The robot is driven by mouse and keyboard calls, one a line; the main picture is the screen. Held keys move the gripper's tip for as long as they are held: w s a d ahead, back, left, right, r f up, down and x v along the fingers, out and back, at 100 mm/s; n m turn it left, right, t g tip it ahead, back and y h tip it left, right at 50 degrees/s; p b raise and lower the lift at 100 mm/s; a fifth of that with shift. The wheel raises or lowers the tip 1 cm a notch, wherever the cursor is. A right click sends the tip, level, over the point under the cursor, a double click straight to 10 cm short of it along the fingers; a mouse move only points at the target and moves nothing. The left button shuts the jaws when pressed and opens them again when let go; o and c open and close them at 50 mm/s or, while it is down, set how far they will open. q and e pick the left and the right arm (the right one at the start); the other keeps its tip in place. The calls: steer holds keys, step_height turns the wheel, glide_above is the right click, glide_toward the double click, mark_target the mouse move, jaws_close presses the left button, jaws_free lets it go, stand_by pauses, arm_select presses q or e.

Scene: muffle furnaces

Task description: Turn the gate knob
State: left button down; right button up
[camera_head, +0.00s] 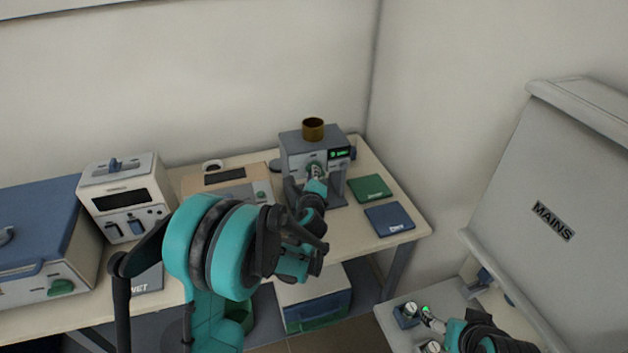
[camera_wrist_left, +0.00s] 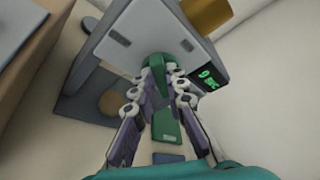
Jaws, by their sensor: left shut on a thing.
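The green gate knob (camera_wrist_left: 157,66) is on the front of a grey machine (camera_head: 302,143) with a brass-coloured cup (camera_head: 313,129) on top. In the left wrist view my left gripper (camera_wrist_left: 160,78) has its fingers on both sides of the knob, shut on it. In the head view the left gripper (camera_head: 315,184) reaches the machine's front and partly hides the knob. A green-lit display (camera_wrist_left: 209,79) sits beside the knob; its reading is tilted. My right gripper (camera_head: 432,319) is at the lower right of the head view, by small controls; its finger opening is unclear.
A green mat (camera_head: 370,188) and a blue mat (camera_head: 390,219) lie on the table right of the machine. A cream unit (camera_head: 122,193) and a blue-topped box (camera_head: 40,235) stand to the left. A large panel marked MAINS (camera_head: 553,221) rises at the right.

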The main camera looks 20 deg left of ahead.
arm_select(q)
steer(key=shift+s+a+f+n+t+b, duration=0.1)
steer(key=shift+f+n+t+b, duration=0.2)
steer(key=shift+n+t+b, duration=0.7)
steer(key=shift+f+n+t+b, duration=0.25)
steer(key=shift+n+t+b, duration=0.05)
steer(key=shift+n+b, duration=1.4)
steer(key=c, duration=1.5)
jaws_free()
steer(key=shift+c, duration=0.2)
steer(key=v, duration=1.2)
steer(key=shift+a, duration=0.2)
